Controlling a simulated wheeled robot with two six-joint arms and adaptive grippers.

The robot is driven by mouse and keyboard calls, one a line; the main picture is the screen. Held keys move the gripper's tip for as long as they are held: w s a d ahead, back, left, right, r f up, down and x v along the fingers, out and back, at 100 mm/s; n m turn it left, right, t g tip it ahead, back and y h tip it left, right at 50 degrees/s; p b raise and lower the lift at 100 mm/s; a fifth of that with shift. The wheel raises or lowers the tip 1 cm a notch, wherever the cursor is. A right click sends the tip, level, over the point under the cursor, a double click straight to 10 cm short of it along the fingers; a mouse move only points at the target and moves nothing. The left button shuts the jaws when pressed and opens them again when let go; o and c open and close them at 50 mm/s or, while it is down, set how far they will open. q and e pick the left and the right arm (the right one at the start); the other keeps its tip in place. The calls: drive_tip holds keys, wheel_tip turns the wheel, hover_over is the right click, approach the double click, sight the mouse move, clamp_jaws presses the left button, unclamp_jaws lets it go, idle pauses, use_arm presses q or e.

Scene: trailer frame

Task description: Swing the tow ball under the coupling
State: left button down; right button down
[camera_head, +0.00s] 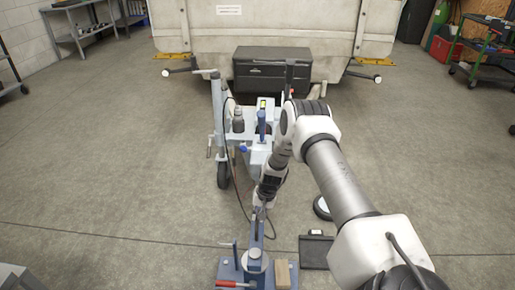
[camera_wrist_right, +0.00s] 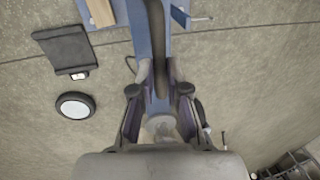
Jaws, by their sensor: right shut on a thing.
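The blue swing arm (camera_head: 256,233) stands on a blue base (camera_head: 228,272) at the bottom of the head view and points toward the trailer. My right gripper (camera_head: 261,206) is shut on its far end. In the wrist view the fingers of my right gripper (camera_wrist_right: 161,80) lie on both sides of the blue arm (camera_wrist_right: 136,18), with a dark curved bar (camera_wrist_right: 156,45) between them. I cannot clearly make out the tow ball; the gripper covers that end. The trailer coupling (camera_head: 262,148) is at the front of the light-blue drawbar, beyond my gripper. My left gripper is not in view.
The trailer body (camera_head: 190,35) and dark box (camera_head: 262,68) are behind. A jockey wheel (camera_head: 223,174) is left of the drawbar. A dark flat case (camera_head: 314,252) and white-faced disc (camera_head: 322,208) lie right of the base. A cable loops on the floor.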

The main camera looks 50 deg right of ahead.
drive_tip(key=shift+s, duration=0.1)
drive_tip(key=c, duration=1.2)
unclamp_jaws()
drive_tip(key=shift+d, duration=0.1)
drive_tip(key=r, duration=0.4)
drive_tip(key=s+d+r, duration=0.1)
drive_tip(key=r, duration=0.2)
drive_tip(key=s+r, duration=0.1)
drive_tip(key=r, duration=0.3)
drive_tip(key=shift+d+r, duration=0.25)
drive_tip(key=shift+r, duration=0.1)
